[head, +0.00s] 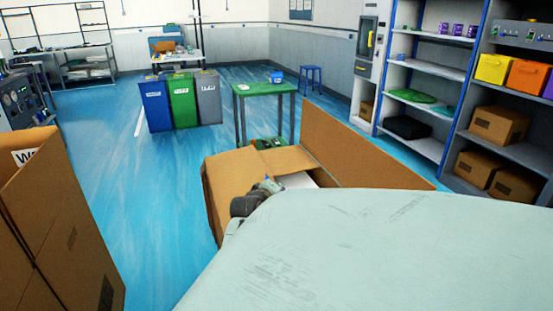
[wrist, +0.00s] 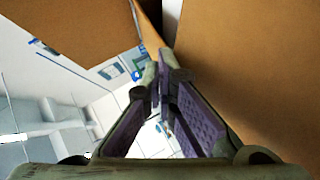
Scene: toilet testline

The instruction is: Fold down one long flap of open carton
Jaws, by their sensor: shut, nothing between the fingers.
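The open brown carton (head: 212,205) stands in the middle of the head view, partly hidden behind my pale arm. One long flap (head: 345,150) stands up on its right side. Brown flap panels (head: 245,168) lie low over the left and far part of the top, and a white patch shows in the opening. My gripper (head: 268,184) is at the carton's top, by the low panels. In the wrist view my gripper (wrist: 166,78) has its fingertips together with nothing between them. Brown cardboard (wrist: 255,70) fills the right there, and another panel is upper left. Contact cannot be told.
Another tall carton (head: 70,235) stands at the left edge. Behind are blue, green and grey bins (head: 181,100) and a green table (head: 265,90). Shelves (head: 430,110) with boxes line the right. Blue floor (head: 115,165) is clear between the cartons.

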